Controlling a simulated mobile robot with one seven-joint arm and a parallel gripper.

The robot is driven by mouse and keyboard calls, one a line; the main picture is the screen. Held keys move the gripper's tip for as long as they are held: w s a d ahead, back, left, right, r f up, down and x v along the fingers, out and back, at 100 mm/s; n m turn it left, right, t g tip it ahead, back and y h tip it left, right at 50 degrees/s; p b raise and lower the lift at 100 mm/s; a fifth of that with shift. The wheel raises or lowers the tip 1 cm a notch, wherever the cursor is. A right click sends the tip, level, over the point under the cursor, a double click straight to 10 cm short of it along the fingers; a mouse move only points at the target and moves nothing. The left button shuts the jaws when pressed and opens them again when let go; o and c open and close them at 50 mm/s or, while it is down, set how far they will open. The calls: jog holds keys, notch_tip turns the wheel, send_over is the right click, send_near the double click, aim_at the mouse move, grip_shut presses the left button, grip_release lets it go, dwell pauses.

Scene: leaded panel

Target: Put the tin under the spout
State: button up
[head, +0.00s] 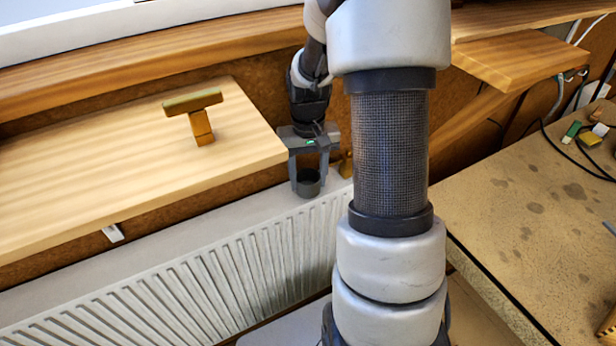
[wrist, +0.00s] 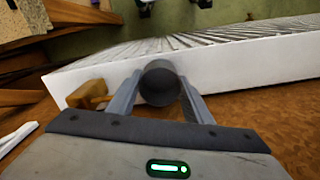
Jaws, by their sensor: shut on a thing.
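The tin is a small dark grey cup-like cylinder (head: 309,186), held between the fingertips of my gripper (head: 308,176). In the wrist view the tin (wrist: 158,86) sits between the two fingers of my gripper (wrist: 157,90), touching both. It is in front of the shelf's right end and close over the radiator; I cannot tell the gap. A brown T-shaped piece (head: 202,128), a post with a bar on top, stands on the shelf to the left. I cannot tell whether it is the spout; no other spout is clear.
A white ribbed radiator (head: 215,280) runs below the wooden shelf (head: 70,165). A small brown block (wrist: 88,94) is left of the tin in the wrist view. A stained worktop (head: 530,210) with small items and cables is at right. My arm hides the middle.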

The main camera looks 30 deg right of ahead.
jog(key=shift+f, duration=0.2)
jog(key=o, duration=1.1)
jog(key=shift+r, duration=0.1)
jog(key=shift+c, duration=0.2)
notch_tip(320, 180, up, 12)
jog(key=shift+r+p, duration=0.15)
jog(key=shift+p, duration=0.15)
